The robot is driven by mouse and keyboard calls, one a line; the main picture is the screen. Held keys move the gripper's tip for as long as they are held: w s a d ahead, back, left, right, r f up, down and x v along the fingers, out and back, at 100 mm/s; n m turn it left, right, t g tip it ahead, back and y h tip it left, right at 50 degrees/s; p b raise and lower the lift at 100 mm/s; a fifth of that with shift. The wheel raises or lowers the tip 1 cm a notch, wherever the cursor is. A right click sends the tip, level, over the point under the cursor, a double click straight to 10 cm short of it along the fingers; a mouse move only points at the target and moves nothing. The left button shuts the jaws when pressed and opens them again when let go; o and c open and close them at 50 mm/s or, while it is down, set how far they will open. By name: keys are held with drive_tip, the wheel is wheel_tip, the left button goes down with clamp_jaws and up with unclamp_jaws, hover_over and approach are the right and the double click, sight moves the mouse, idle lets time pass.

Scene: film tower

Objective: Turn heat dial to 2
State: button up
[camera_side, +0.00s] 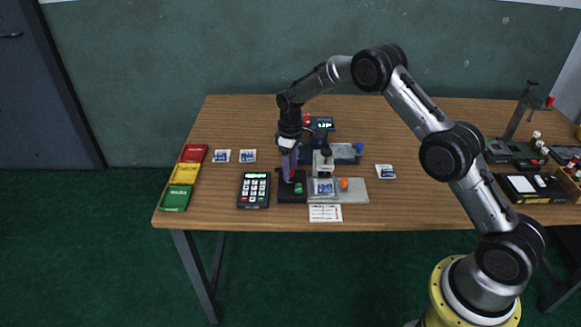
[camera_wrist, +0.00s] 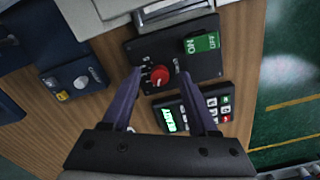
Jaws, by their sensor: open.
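The heat dial is a red round knob (camera_wrist: 160,75) on a black control panel (camera_wrist: 140,52), with small white markings around it that are too small to read. On the same panel is a green ON/OFF switch (camera_wrist: 202,43). In the side view the black panel (camera_side: 287,197) lies near the table's front, with its green switch (camera_side: 299,188) visible. My gripper (camera_wrist: 161,73) is open, its two purple fingers appearing on either side of the red knob in the wrist view. In the side view my gripper (camera_side: 289,172) points down over the panel; contact with the knob cannot be told.
A black keypad (camera_side: 254,190) with a lit display stands left of the panel. A pale machine (camera_side: 354,191) adjoins it on the right. A blue-grey unit with an orange knob (camera_wrist: 61,95) lies nearby. Red, yellow and green trays (camera_side: 175,198) line the table's left edge.

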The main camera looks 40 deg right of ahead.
clamp_jaws()
drive_tip(key=shift+m, duration=2.9)
unclamp_jaws()
